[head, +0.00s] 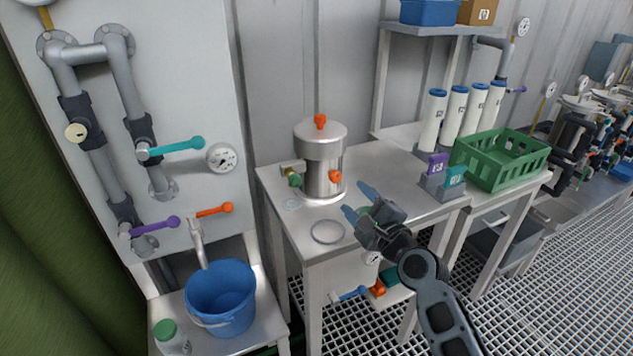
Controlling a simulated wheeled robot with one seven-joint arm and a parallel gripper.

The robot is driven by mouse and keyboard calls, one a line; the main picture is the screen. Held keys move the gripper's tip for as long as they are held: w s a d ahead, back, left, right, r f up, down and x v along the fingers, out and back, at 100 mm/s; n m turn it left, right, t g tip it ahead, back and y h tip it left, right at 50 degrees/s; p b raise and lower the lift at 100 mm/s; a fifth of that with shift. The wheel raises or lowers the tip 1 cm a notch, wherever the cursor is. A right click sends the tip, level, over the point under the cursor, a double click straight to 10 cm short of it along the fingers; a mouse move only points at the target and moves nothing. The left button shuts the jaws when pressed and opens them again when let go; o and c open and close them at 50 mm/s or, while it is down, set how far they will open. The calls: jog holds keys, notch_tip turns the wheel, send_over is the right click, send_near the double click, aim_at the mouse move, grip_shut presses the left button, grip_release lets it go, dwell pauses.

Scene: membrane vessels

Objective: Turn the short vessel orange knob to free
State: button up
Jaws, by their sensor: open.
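The short vessel (321,152) is a squat metal cylinder standing upright on a grey bench. An orange knob (335,177) sits on its front side, facing me. A second orange piece (320,121) stands on top of its lid. A green knob (294,180) is on a fitting at its left side. My gripper (358,202) is open and empty, to the right of and nearer than the vessel, with its fingers pointing left towards it. It is apart from the side knob. The knob's setting marks are too small to read.
Purple and teal boxes (438,168), a green crate (499,158) and several white cylinders (456,115) stand right. A piped panel (180,60) and blue bucket (220,298) are left.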

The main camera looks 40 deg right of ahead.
aim_at(337, 179)
jog(key=shift+w+d+r, duration=0.1)
jog(key=shift+w+r, duration=0.05)
jog(key=shift+w, duration=0.25)
jog(key=x, duration=0.7)
jog(key=shift+w, duration=0.15)
jog(key=shift+c, duration=0.2)
jog(key=c, duration=1)
